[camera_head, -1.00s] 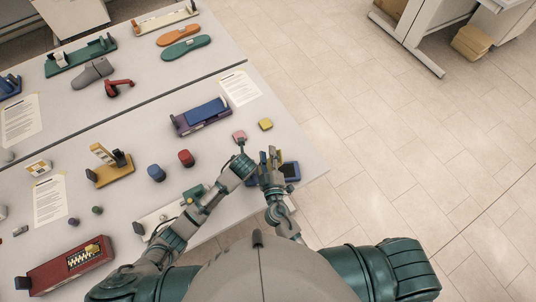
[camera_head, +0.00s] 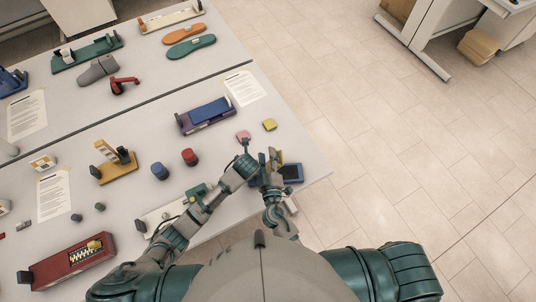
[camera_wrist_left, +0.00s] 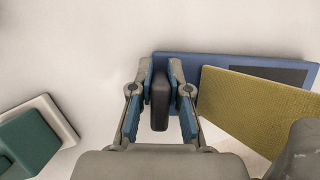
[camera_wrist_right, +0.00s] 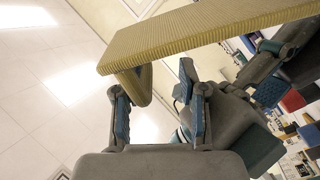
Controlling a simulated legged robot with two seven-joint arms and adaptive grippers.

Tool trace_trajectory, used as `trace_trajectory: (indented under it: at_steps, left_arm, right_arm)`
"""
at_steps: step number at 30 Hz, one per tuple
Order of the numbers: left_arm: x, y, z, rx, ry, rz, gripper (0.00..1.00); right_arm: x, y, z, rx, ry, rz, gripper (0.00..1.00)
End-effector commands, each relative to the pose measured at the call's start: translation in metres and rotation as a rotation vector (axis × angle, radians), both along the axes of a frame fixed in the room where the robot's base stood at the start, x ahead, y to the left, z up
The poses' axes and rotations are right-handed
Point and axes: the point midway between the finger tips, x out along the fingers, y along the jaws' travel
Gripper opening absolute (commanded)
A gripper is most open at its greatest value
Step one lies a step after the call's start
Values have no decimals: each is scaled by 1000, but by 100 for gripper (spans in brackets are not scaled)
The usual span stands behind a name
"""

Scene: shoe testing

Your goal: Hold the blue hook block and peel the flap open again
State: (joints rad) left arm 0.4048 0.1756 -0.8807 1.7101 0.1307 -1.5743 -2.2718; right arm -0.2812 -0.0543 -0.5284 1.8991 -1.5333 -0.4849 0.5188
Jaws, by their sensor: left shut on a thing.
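The blue hook block (camera_head: 291,171) lies near the right edge of the table, with a dark pad on top; it also shows in the left wrist view (camera_wrist_left: 222,66). My left gripper (camera_wrist_left: 161,72) is shut on a dark upright post (camera_wrist_left: 160,105) at the block's left end. The yellow flap (camera_wrist_left: 262,108) stands raised and slanted beside it, and in the right wrist view the flap (camera_wrist_right: 195,30) crosses above the fingers. My right gripper (camera_wrist_right: 156,95) is open, with a bent yellow tab (camera_wrist_right: 142,84) near its left finger. In the head view my right gripper (camera_head: 268,157) partly hides the flap.
A pink block (camera_head: 243,136) and a yellow block (camera_head: 269,125) lie just behind the grippers. A purple tray with a blue block (camera_head: 207,115) stands farther back. A green piece on a white base (camera_wrist_left: 38,135) is left of my left gripper. Open floor lies right of the table.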

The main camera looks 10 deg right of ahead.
Motion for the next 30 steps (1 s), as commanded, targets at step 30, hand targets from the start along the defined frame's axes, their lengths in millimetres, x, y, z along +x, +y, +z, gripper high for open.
trace_trajectory:
  at_steps: [30]
  left_arm:
    - [0, 3, -2, 7, 1, 5, 0]
  right_arm:
    - [-80, -1, 1, -5, -3, 0, 37]
